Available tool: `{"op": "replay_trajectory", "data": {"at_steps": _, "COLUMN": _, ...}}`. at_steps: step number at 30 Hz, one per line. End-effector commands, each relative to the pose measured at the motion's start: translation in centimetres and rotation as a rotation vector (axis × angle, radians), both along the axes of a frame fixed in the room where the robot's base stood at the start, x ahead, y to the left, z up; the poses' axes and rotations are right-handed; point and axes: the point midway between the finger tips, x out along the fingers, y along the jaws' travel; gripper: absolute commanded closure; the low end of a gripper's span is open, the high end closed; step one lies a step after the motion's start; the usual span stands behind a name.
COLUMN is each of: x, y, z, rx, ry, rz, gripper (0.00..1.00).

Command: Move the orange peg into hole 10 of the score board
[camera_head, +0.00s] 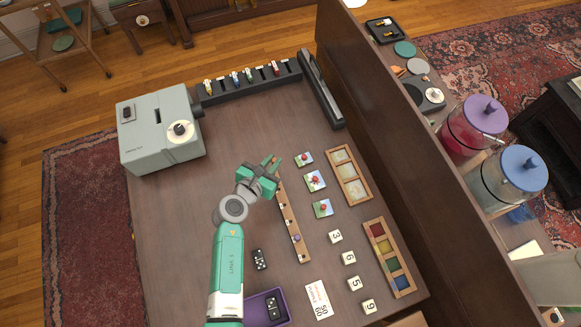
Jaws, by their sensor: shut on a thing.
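The score board (302,253) is a narrow, light wooden strip lying lengthwise on the table, with small dark and white marks along it. A purple peg (296,238) stands near its front end. My green gripper (271,163) is over the far end of the board, shut on the orange peg, of which a small orange bit shows between the fingertips. The gripper and wrist cover part of the board's far end. The hole numbers are too small to read, so I cannot tell which hole is 10.
Three picture cards (322,208) with red spots, wooden trays (348,177) and number tiles (349,257) lie right of the board. Dominoes (259,260) and a purple tray (285,314) are in front. A grey box machine (150,147) stands at the back left. The table's left-middle is clear.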

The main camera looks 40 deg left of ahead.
Motion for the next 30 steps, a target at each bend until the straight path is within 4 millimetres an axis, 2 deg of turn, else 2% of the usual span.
{"op": "replay_trajectory", "data": {"at_steps": 3, "x": -0.1, "y": 0.8, "z": 0.2, "rx": -0.001, "ry": 0.001, "rz": 0.017, "gripper": 1.00}}
{"op": "replay_trajectory", "data": {"at_steps": 12, "x": 0.0, "y": 0.8, "z": -0.2, "rx": 0.000, "ry": 0.001, "rz": 0.017, "gripper": 1.00}}
{"op": "replay_trajectory", "data": {"at_steps": 30, "x": 0.0, "y": 0.8, "z": -2.8, "rx": 0.001, "ry": 0.001, "rz": 0.016, "gripper": 1.00}}
